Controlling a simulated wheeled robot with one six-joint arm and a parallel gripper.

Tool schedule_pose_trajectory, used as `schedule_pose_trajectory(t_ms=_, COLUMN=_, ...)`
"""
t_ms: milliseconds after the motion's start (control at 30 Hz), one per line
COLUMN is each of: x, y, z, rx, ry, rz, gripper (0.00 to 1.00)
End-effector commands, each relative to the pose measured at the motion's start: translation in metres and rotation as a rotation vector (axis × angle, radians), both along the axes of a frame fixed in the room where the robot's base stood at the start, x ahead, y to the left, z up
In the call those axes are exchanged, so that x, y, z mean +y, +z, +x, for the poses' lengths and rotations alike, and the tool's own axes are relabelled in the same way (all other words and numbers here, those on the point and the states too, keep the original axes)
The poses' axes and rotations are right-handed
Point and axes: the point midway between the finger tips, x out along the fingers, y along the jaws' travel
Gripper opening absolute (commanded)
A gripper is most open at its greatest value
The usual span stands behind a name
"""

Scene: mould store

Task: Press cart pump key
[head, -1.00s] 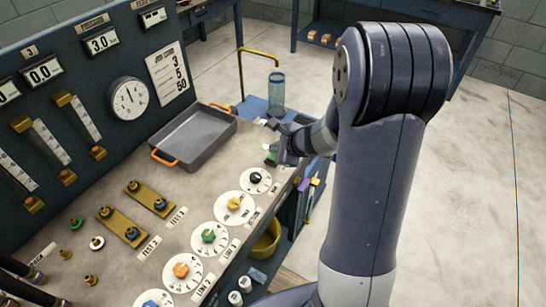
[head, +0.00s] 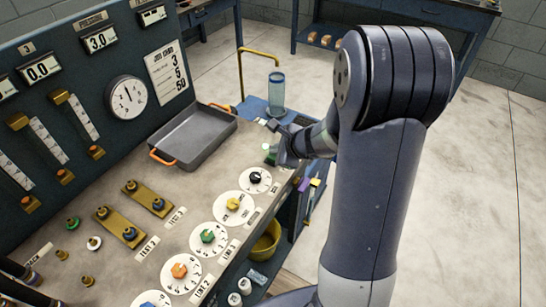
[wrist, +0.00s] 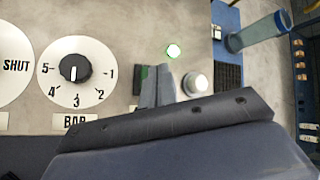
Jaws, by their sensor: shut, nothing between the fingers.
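My gripper (wrist: 160,85) is shut and empty, with its fingers over the right end of the bench panel. In the wrist view a green part (wrist: 143,82) on the panel is partly hidden behind the fingers. I cannot tell which of these is the pump key, or whether the fingers touch anything. In the head view my gripper (head: 275,140) is at the bench's far right corner, beside the blue cart (head: 256,104).
A black-knob dial marked BAR (wrist: 75,70) lies left of my fingers. A clear blue cylinder (head: 277,92) and a yellow pipe (head: 240,75) stand on the cart. A grey tray (head: 196,138) with orange handles is left of my gripper.

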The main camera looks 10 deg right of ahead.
Motion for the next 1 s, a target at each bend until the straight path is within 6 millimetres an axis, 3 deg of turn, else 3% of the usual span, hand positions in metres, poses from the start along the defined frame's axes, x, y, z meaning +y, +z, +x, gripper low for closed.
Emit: schedule_pose_trajectory(t_ms=1000, x=-0.0001, y=-0.0054, z=0.0000, rx=0.000, ry=0.001, rz=-0.001, gripper=0.00)
